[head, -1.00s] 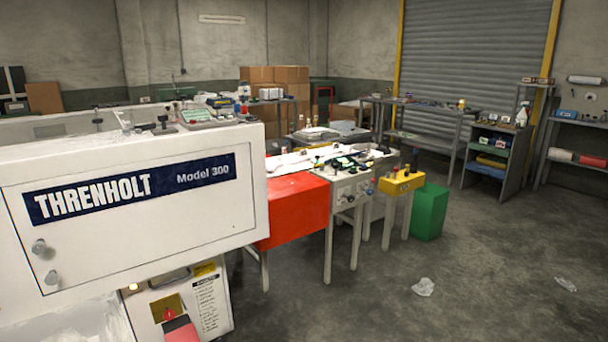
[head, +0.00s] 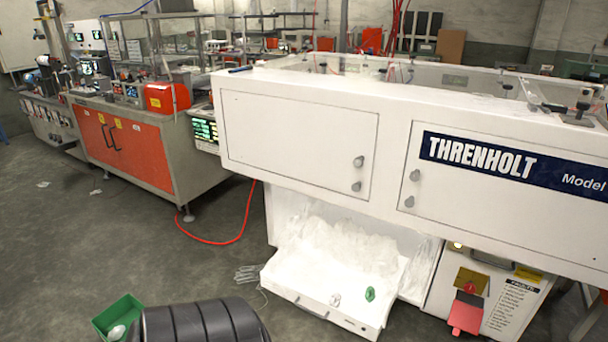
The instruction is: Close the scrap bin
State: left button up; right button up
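An open white bin (head: 312,307) juts out low from under the large white machine, and I take it to be the scrap bin. Crumpled clear film fills its back part. A small green item (head: 370,294) and a small pale item (head: 335,299) lie near its front. The bin's front stands out toward the floor on my side. Neither of my grippers shows in the view.
The white Threnholt machine (head: 300,130) overhangs the bin. A control box with a red part (head: 466,313) stands right of it. A red hose (head: 222,241) and clear film scraps (head: 248,273) lie on the floor at left. A green box (head: 117,312) is at lower left.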

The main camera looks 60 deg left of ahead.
aim_at(320, 261)
jog(key=u, duration=2)
jog(key=i+j, duration=0.75)
jog(key=j, duration=0.15)
jog(key=i+z, duration=0.05)
